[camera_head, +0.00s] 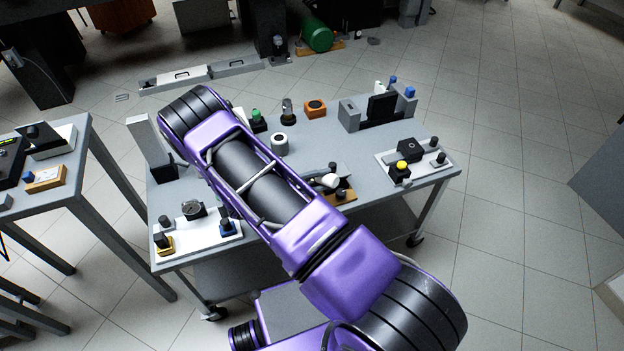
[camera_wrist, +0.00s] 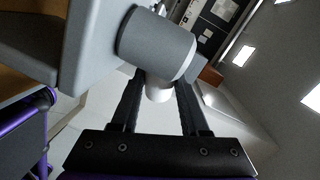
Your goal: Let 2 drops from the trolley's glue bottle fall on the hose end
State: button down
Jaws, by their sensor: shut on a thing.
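In the wrist view, my gripper (camera_wrist: 160,82) is shut on a pale bottle, which I take to be the glue bottle (camera_wrist: 157,43). Its wide grey cylinder shows past the fingertips, and a narrower white part (camera_wrist: 158,92) shows between the fingers. In the head view, a white rounded piece (camera_head: 331,180) shows at the right edge of my purple arm, which hides most of my gripper. An orange-brown block with a dark part (camera_head: 344,195) lies just below it on the trolley (camera_head: 300,134). I cannot make out the hose end for certain.
Another table (camera_head: 70,195) stands at left. Floor is clear to the right.

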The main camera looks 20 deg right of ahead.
notch_tip(320, 180, up, 5)
jog(key=p, duration=0.4)
jog(key=shift+r, duration=0.1)
jog(key=f+m+y, duration=0.1)
jog(key=m+y, duration=0.1)
jog(key=m, duration=0.1)
jog(key=shift+f+t, duration=0.4)
jog(key=shift+f+m+t+y, duration=0.6)
jog(key=shift+f+m, duration=0.1)
jog(key=shift+m, duration=0.5)
